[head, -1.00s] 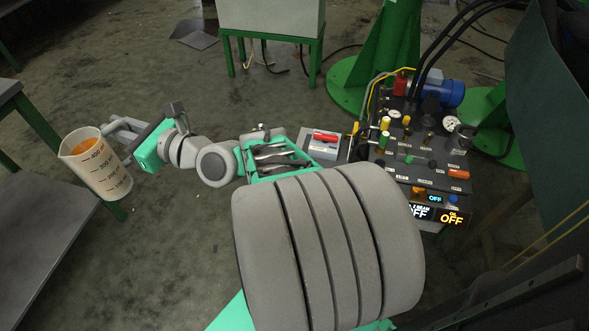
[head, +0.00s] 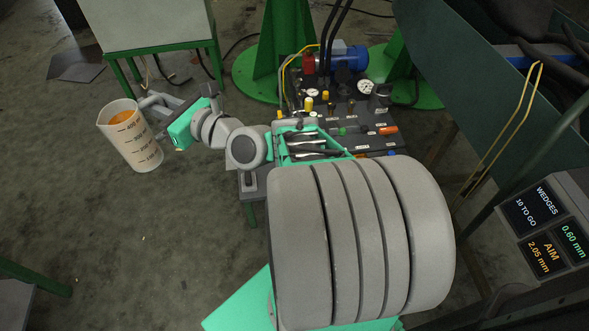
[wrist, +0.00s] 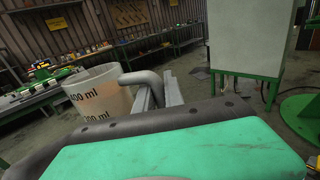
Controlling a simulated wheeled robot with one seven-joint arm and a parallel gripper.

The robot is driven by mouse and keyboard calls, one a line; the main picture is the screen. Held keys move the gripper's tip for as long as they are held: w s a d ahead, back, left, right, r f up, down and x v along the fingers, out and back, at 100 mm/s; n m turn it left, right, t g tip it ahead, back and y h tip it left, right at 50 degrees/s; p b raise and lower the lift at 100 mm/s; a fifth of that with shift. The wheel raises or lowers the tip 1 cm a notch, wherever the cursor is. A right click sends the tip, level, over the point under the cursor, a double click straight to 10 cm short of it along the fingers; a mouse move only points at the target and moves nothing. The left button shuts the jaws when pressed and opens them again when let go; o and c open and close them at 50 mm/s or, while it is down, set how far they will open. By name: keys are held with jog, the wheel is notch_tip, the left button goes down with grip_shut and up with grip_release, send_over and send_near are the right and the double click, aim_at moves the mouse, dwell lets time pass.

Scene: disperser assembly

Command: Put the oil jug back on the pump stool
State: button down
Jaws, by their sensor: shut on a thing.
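The oil jug (head: 137,142) is a translucent beaker with dark volume marks and orange oil showing near its top. My gripper (head: 152,103) is shut on its handle side and holds it up over the floor, tilted a little in the head view. In the wrist view the jug (wrist: 98,92) is at the left, beside the gripper fingers (wrist: 152,92). A small grey stool top (head: 248,183) with a green leg, probably the pump stool, shows beside the pump panel (head: 345,115). My arm hides most of it.
A pale cabinet on a green frame (head: 150,22) stands at the upper left. Green column bases (head: 265,75) stand behind the pump. A screen panel (head: 545,215) is at the right. A bench corner (head: 15,300) is at the lower left. Floor around the jug is clear.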

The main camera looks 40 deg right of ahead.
jog(key=d+f+m+h+b, duration=0.6)
jog(key=d+f+h+b, duration=0.3)
jog(key=d+f, duration=1.1)
jog(key=s+d+f+m+g+h+b, duration=0.25)
jog(key=s+d+f+h, duration=0.3)
jog(key=f, duration=0.45)
jog(key=s+d+f+m+g+h+b, duration=0.2)
jog(key=s+d+f+m+h, duration=0.25)
jog(key=d+f, duration=0.4)
jog(key=w+d+f, duration=0.2)
jog(key=w+f, duration=0.3)
jog(key=f, duration=0.2)
jog(key=w+d+f+b, duration=0.1)
jog(key=w+d+f, duration=0.2)
jog(key=w+f, duration=0.3)
jog(key=shift+d+f+y, duration=0.35)
jog(key=shift+f+y, duration=0.05)
jog(key=shift+f, duration=0.4)
jog(key=c, duration=1.4)
grip_release()
jog(key=shift+c, duration=0.2)
